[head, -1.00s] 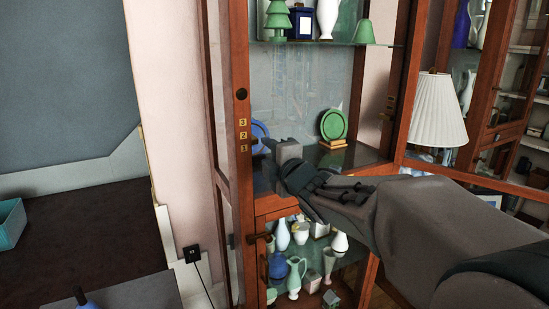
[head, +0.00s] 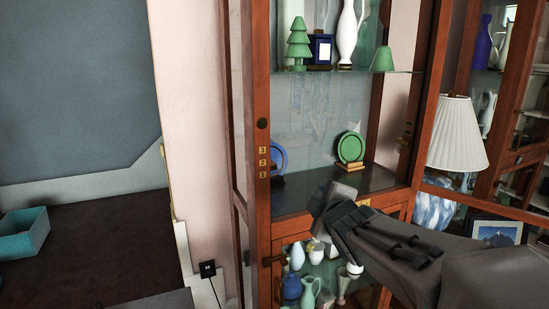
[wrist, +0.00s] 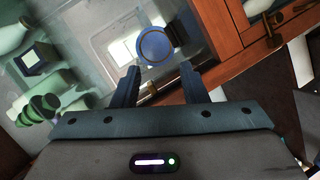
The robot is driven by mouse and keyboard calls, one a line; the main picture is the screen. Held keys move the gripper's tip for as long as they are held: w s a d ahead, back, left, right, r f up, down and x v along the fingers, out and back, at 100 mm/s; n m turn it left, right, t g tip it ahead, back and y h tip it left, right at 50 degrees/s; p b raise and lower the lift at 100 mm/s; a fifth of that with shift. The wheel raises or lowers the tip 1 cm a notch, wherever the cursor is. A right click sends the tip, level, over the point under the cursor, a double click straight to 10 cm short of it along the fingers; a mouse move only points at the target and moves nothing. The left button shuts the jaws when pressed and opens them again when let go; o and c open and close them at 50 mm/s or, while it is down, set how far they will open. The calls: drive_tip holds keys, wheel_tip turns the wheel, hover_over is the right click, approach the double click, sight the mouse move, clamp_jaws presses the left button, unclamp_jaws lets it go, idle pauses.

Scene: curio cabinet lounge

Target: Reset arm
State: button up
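My gripper (head: 338,192) is in front of the wooden cabinet (head: 257,100), just below the middle shelf in the head view. In the wrist view my gripper (wrist: 158,70) has its two dark fingers spread, with nothing held between them. A round blue plate (head: 279,155) stands on the middle shelf at the left. It also shows in the wrist view (wrist: 156,44), beyond the gap between the fingers. A round green plate (head: 350,147) stands on a small gold stand at the right of that shelf.
The upper shelf holds a green tree figure (head: 298,45), a blue framed box (head: 320,50), a white vase (head: 347,35) and a green bell shape (head: 383,59). Several vases stand below. A lamp (head: 457,135) is at right. A teal box (head: 23,233) sits on the dark surface at left.

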drive_tip(key=s+d+f+m+g+p, duration=0.2)
drive_tip(key=s+m+g+p, duration=0.2)
drive_tip(key=s, duration=0.7)
drive_tip(key=s+d+f+m+g+h+p, duration=0.1)
drive_tip(key=s+m+g+p, duration=0.4)
drive_tip(key=s+m, duration=0.6)
wheel_tip(320, 180, down, 2)
drive_tip(key=s+d+g, duration=0.1)
drive_tip(key=g, duration=0.1)
drive_tip(key=shift+s+f+g+h, duration=0.15)
drive_tip(key=shift+g+h, duration=0.15)
drive_tip(key=shift+g, duration=0.1)
